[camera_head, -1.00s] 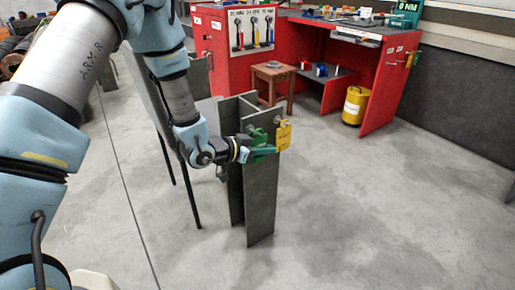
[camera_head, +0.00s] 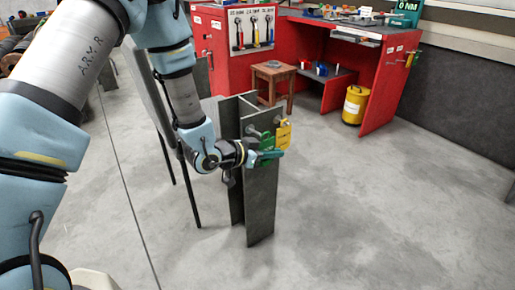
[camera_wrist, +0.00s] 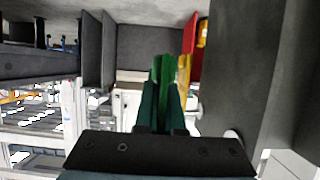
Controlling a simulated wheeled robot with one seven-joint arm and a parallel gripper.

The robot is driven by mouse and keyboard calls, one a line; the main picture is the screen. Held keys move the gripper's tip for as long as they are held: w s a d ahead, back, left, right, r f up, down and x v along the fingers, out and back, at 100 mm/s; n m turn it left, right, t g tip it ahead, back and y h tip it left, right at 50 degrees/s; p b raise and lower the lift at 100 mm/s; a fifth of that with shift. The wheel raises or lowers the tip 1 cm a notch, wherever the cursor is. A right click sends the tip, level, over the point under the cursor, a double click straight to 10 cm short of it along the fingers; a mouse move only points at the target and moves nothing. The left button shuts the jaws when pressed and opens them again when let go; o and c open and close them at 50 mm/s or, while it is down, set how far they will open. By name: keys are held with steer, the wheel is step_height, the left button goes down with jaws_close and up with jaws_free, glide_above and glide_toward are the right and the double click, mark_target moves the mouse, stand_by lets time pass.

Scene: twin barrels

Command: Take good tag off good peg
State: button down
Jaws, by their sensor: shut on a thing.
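The green tag (camera_head: 267,141) is at the upper part of a dark grey steel post (camera_head: 261,205). My gripper (camera_head: 270,155) is shut on its lower part. In the wrist view the green tag (camera_wrist: 167,68) stands between the two teal fingertips. A grey peg (camera_head: 250,130) shows on the post, left of the green tag; whether the tag still touches it is too small to tell. A yellow tag (camera_head: 284,134) hangs on another peg just right of the green one, and also shows in the wrist view (camera_wrist: 187,70).
A red workbench (camera_head: 375,85) with tools on top stands behind. A wooden stool (camera_head: 273,80) and a yellow canister (camera_head: 355,104) are beside it. A dark panel on thin legs stands behind my arm. The concrete floor (camera_head: 380,210) right of the post is clear.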

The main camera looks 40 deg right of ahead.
steer(key=s+b, duration=0.1)
steer(key=s, duration=0.5)
steer(key=shift+s+a, duration=0.2)
steer(key=shift+s, duration=0.15)
steer(key=shift+w, duration=0.1)
